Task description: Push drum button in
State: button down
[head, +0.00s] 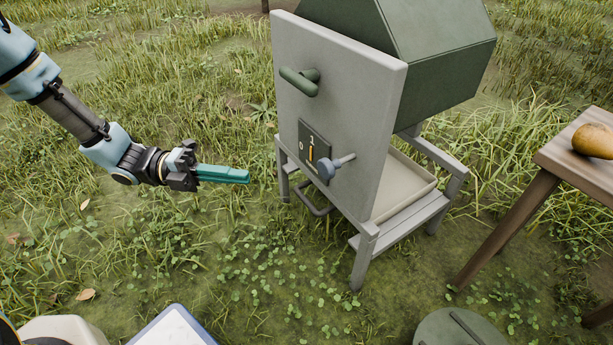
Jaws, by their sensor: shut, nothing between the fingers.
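A small dark plate (305,140) with a light mark and an orange bar sits on the panel just behind and left of the knob. My gripper (247,176) has its teal fingers shut and empty. It points right, toward the panel, and is left of the knob with a clear gap in the picture.
A green angular drum (440,65) sits behind the panel, above a pale tray (405,190). A green handle (299,81) sticks out above the plate, and a dark loop handle (314,200) hangs below. A wooden table (560,160) with a pear (593,141) stands right. Grass is open at left.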

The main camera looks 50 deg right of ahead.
aim_at(320, 170)
jog(key=b+x, duration=0.1)
jog(key=x, duration=0.3)
jog(key=w+d+b+x, duration=0.1)
jog(key=b+x, duration=0.1)
jog(key=x, duration=0.2)
jog(key=d+b+x, duration=0.1)
jog(key=b+x, duration=0.1)
jog(key=x, duration=0.2)
jog(key=shift+s+d, duration=0.15)
jog(key=shift+d, duration=0.25)
jog(key=shift+s+d+r+p, duration=0.1)
jog(key=shift+s+d+p, duration=0.05)
jog(key=shift+d+p, duration=0.4)
jog(key=shift+s+d+r+p, duration=0.1)
jog(key=shift+s+d+p, duration=0.1)
jog(key=shift+d+p, duration=0.35)
jog(key=shift+s+d+f+p, duration=0.15)
jog(key=shift+d+f+p, duration=0.15)
jog(key=shift+d, duration=0.35)
